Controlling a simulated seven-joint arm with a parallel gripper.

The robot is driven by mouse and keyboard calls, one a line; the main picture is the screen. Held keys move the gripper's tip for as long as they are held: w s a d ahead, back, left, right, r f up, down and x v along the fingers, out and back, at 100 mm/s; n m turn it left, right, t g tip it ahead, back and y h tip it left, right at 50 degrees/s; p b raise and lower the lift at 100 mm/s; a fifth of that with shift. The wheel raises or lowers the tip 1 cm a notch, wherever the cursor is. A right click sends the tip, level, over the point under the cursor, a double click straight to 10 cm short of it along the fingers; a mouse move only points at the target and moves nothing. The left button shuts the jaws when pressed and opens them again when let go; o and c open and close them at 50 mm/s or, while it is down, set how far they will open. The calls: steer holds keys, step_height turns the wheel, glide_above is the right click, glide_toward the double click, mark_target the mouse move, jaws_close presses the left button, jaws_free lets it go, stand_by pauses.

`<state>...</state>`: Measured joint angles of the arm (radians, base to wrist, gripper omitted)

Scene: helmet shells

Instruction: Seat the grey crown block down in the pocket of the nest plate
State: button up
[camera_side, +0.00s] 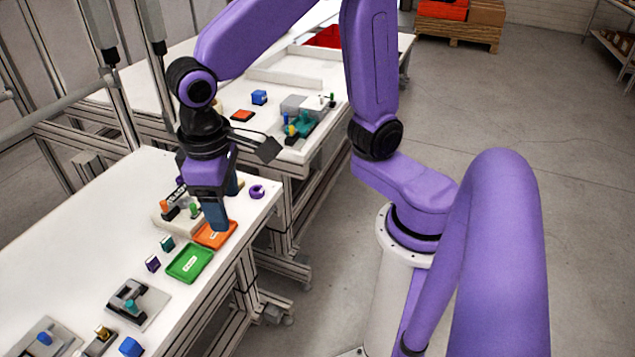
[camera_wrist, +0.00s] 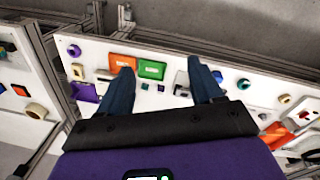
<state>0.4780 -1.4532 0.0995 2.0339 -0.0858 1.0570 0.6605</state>
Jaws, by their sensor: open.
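My gripper (camera_side: 227,208) is open, its blue fingers pointing down over the near table close to the orange tray. In the wrist view the two fingers of my gripper (camera_wrist: 160,66) stand wide apart, with no object visibly held. A pale grey block-like fixture (camera_side: 163,222) with orange and green pegs is beside and partly behind the fingers. A grey plate (camera_side: 152,312) with a dark raised part and a teal peg lies farther down the table. I cannot tell which of these is the nest plate, and I cannot clearly make out the grey crown block.
An orange tray (camera_side: 214,236) and a green tray (camera_side: 190,262) lie along the table edge. A purple ring (camera_side: 257,191), a purple block (camera_side: 152,263) and a blue block (camera_side: 130,347) are nearby.

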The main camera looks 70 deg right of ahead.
steer(key=s+d+f+n+y, duration=0.1)
steer(key=s+d+n, duration=0.7)
steer(key=s+d, duration=0.3)
steer(key=shift+s+d+f, duration=0.25)
steer(key=shift+s+f, duration=0.15)
steer(key=shift+s, duration=0.55)
stand_by(0.5)
